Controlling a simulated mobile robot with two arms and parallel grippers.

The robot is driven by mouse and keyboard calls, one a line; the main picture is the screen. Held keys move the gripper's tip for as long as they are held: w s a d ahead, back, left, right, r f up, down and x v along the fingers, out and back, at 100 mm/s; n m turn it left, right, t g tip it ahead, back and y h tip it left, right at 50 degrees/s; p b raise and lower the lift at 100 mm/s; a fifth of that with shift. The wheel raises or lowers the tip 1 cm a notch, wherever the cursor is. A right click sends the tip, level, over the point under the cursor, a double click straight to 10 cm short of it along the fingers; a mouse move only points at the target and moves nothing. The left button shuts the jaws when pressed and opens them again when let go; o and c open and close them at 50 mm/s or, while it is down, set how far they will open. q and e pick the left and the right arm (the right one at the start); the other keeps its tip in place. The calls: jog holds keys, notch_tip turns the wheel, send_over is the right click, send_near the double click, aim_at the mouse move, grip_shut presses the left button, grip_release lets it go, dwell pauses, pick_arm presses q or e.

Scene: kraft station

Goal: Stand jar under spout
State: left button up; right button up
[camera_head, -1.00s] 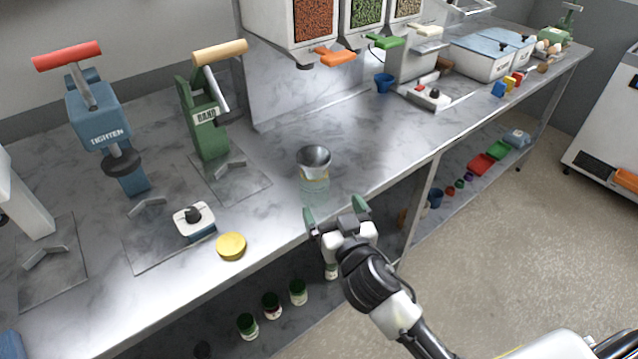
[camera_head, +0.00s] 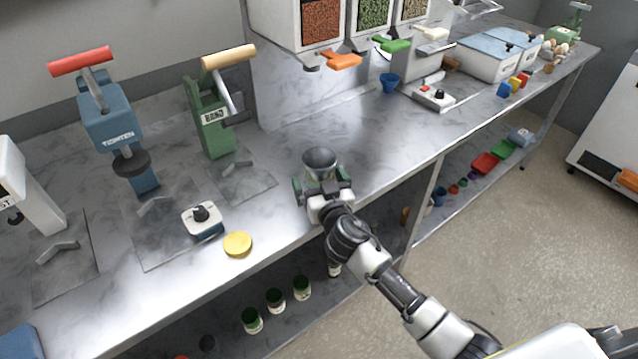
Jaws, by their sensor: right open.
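The jar, clear with a grey metal funnel (camera_head: 319,160) at its mouth, stands upright on the counter near its front edge. My right gripper (camera_head: 322,186) is at the jar, open, with one green-tipped finger on each side of it. The gripper hides the jar's lower part, and I cannot tell if the fingers touch it. Three dispensers hang above the back of the counter, with an orange spout lever (camera_head: 345,61), a green one (camera_head: 395,46) and a white one (camera_head: 436,34). My left gripper is not in view.
A yellow lid (camera_head: 237,244) and a small white device with a black knob (camera_head: 202,219) lie left of the jar. A green press (camera_head: 212,120) and a blue press (camera_head: 112,125) stand behind them. The counter between the jar and the dispensers is clear.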

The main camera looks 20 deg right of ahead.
aim_at(323, 174)
jog(key=shift+r, duration=0.1)
jog(key=c, duration=1.2)
jog(key=shift+o, duration=0.2)
jog(key=shift+r, duration=1.2)
jog(key=shift+r+p, duration=0.3)
jog(key=shift+r, duration=0.65)
jog(key=s+d+r, duration=0.7)
jog(key=s+d, duration=0.1)
jog(key=s, duration=0.1)
jog(key=s+a+f, duration=0.3)
jog(key=s+f, duration=0.1)
jog(key=s, duration=0.2)
jog(key=s+a+f, duration=0.3)
jog(key=s+f, duration=0.1)
jog(key=s, duration=0.3)
jog(key=shift+s+h, duration=0.2)
jog(key=shift+h, duration=0.1)
